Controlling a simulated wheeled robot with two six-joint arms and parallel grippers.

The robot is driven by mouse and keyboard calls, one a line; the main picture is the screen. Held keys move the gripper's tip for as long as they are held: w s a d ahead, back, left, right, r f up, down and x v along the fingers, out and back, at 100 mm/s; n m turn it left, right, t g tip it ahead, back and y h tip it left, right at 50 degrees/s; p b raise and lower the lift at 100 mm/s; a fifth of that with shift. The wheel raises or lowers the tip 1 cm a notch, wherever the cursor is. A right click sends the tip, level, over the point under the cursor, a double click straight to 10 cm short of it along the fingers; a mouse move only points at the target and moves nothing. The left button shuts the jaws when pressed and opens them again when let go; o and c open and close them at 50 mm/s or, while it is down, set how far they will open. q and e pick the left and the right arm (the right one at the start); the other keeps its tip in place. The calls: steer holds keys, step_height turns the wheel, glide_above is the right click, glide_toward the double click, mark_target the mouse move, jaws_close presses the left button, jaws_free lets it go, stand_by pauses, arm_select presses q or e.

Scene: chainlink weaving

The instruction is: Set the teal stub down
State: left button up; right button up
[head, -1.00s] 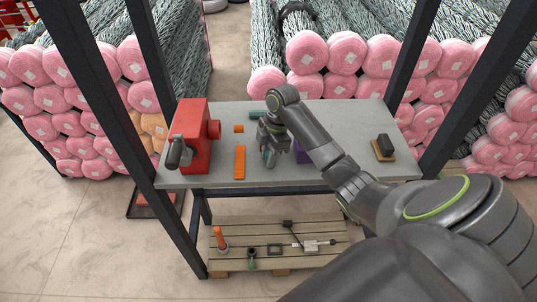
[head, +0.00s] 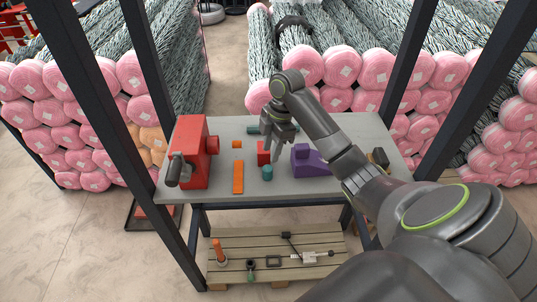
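The teal stub (head: 267,173) stands on the grey tabletop, just right of the long orange strip and in front of a small red block (head: 263,156). My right gripper (head: 273,153) hangs above and slightly behind the stub, apart from it. Its fingers point down and look spread, with nothing seen between them; they partly cover the red block. My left gripper is not in view.
A red machine (head: 194,150) stands at the table's left. An orange strip (head: 238,178) and small orange block (head: 237,144) lie beside it. A purple block (head: 308,160) sits to the right. Another teal piece (head: 256,129) lies behind. The front right tabletop is clear.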

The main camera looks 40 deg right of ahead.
steer(key=shift+s+d+r+p, duration=0.15)
steer(key=shift+r+p, duration=0.35)
steer(key=shift+r, duration=0.35)
steer(key=shift+w+d+r+p, duration=0.15)
steer(key=shift+r+p, duration=0.35)
steer(key=shift+r, duration=0.3)
steer(key=shift+s+f, duration=0.1)
